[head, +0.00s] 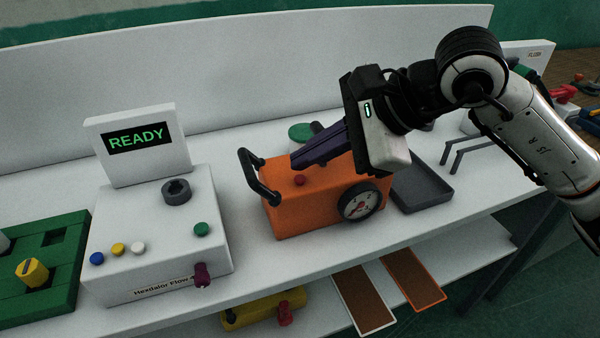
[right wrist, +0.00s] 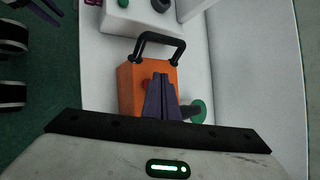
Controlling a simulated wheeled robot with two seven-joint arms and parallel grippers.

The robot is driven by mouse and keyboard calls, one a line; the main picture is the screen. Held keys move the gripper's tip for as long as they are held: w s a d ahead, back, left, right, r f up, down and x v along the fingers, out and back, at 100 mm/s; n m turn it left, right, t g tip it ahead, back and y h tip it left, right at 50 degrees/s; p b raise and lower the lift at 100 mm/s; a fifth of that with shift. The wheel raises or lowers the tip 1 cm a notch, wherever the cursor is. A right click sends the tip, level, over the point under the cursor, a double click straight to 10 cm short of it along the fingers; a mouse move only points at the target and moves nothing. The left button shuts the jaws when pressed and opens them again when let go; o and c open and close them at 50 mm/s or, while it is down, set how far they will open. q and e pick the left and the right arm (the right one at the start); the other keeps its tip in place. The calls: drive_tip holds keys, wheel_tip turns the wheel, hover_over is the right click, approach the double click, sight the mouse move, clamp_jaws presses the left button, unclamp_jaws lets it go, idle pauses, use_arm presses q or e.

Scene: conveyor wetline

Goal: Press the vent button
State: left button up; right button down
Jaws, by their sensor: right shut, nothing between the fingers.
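An orange box (head: 285,217) with a black handle and a round dial stands on the white bench. A small red button (head: 300,180) is on its top; no label naming it as the vent button is legible. My right gripper (head: 293,162) is shut and empty, its purple fingers above the box top, with tips close behind the red button. In the right wrist view the shut fingers (right wrist: 160,78) lie over the orange box (right wrist: 131,78) and partly cover the red button (right wrist: 147,85). Contact cannot be told. Purple finger-like parts, seemingly my left gripper (right wrist: 42,10), show at the top left there.
A white console (head: 155,235) with a READY screen (head: 137,138), a grey knob and coloured buttons stands left of the box. A green round part (head: 300,131) is behind the box, and a dark tray (head: 422,190) is at its right. A green block (head: 45,290) is far left.

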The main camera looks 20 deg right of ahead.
drive_tip(key=shift+r, duration=0.1)
wheel_tip(320, 180, up, 5)
drive_tip(key=p, duration=0.3)
idle(0.4)
idle(0.5)
drive_tip(key=shift+s, duration=0.1)
